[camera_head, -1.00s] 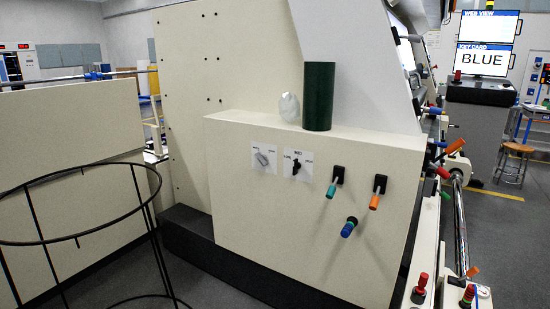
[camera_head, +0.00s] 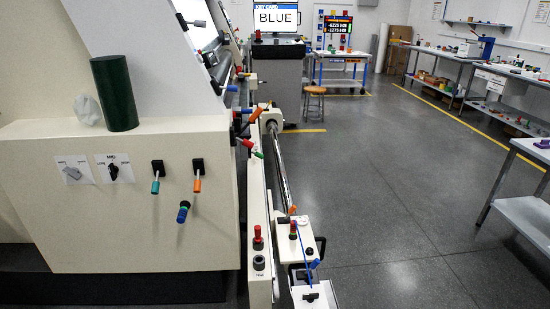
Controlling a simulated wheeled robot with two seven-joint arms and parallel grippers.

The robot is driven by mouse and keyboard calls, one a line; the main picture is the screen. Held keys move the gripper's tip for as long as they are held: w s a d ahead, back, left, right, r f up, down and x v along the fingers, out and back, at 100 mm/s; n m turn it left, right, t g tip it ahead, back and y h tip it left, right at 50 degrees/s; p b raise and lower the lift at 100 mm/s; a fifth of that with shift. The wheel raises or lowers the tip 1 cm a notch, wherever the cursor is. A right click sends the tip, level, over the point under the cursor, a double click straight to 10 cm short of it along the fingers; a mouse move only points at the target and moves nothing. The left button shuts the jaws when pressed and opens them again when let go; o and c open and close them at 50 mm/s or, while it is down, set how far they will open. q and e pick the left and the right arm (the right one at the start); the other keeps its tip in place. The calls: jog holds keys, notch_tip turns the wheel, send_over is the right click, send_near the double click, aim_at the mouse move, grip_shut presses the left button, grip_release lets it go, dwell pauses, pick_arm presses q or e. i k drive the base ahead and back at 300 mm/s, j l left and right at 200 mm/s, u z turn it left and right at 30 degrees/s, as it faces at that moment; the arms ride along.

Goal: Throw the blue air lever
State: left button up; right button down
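A lever with a blue grip (camera_head: 183,213) sticks out of the cream cabinet front (camera_head: 110,235), low and below two other levers. A teal-gripped lever (camera_head: 155,184) and an orange-gripped lever (camera_head: 197,182) hang down from black mounts above it. Another small blue handle (camera_head: 315,264) shows on the white box at the lower middle; I cannot tell what it works. A screen (camera_head: 276,18) at the back reads BLUE. Neither of my grippers is in view.
A dark green cylinder (camera_head: 115,93) and a crumpled pale object (camera_head: 87,110) stand on the cabinet top. A long metal roller (camera_head: 281,165) and rails run beside the cabinet. Grey floor (camera_head: 390,190) is open to the right, with workbenches (camera_head: 525,215) along the right side.

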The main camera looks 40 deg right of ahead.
aim_at(316, 262)
jog(key=k+l+z, duration=0.1)
jog(key=l, duration=0.35)
jog(key=k+l+z, duration=0.1)
jog(key=l, duration=0.35)
jog(key=k+l+z, duration=0.1)
jog(key=l, duration=0.4)
jog(key=k+l+z, duration=0.1)
jog(key=l, duration=0.4)
jog(key=k+l+z, duration=0.1)
jog(key=l, duration=0.4)
jog(key=k, duration=0.1)
